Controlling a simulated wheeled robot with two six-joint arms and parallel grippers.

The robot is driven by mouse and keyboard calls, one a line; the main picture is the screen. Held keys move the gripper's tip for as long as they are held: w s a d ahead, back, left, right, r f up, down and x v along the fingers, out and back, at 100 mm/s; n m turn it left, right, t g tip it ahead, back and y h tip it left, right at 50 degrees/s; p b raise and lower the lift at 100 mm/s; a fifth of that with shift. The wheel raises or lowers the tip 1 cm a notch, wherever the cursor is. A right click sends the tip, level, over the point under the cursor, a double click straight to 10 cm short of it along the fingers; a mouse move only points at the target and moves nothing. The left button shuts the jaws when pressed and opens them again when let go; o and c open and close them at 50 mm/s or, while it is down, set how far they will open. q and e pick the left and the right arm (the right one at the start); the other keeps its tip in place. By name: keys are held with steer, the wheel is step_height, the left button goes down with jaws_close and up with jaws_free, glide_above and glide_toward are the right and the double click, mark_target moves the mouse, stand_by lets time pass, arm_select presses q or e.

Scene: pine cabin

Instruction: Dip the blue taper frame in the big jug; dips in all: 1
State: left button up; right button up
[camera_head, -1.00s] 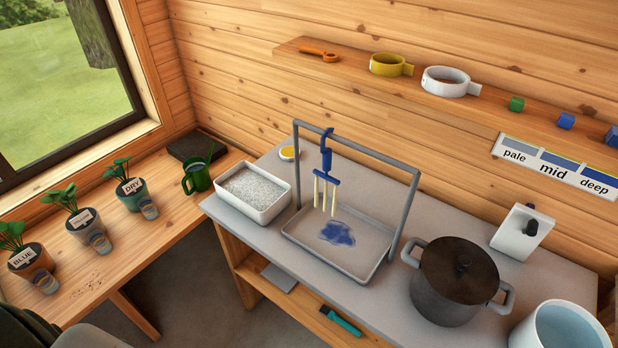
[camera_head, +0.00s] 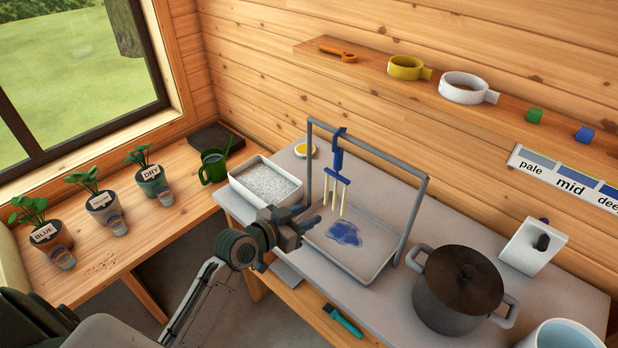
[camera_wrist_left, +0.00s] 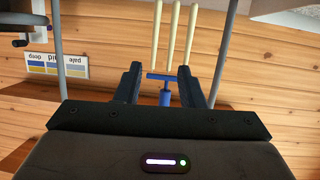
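The blue taper frame (camera_head: 338,163) hangs by its hook from the grey rack bar (camera_head: 372,153), with pale tapers pointing down over a tray. It also shows in the left wrist view (camera_wrist_left: 164,97), upside down, seen between the fingers. My left gripper (camera_head: 314,214) is open and empty, just left of and in front of the frame in the head view; I cannot tell the exact gap. A large pale blue round vessel (camera_head: 562,334), cut off at the bottom right, may be the big jug. My right gripper is out of view.
The grey tray (camera_head: 350,268) under the rack holds a blue puddle. A lidded pot (camera_head: 460,290) stands to its right, a tub of grey grains (camera_head: 265,183) to its left. A wall shelf (camera_head: 392,78) runs above. Potted plants line the left bench (camera_head: 190,210).

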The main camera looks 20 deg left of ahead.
mark_target(335, 160)
arm_select(q)
steer(key=w+r+t+h, duration=0.1)
steer(key=w+r+t, duration=0.25)
steer(key=r, duration=0.55)
steer(key=shift+g, duration=0.35)
steer(key=x, duration=0.8)
steer(key=shift+w+a+f, duration=0.15)
steer(key=shift+a, duration=0.1)
steer(key=shift+w, duration=0.15)
steer(key=shift+c, duration=0.7)
jaws_close()
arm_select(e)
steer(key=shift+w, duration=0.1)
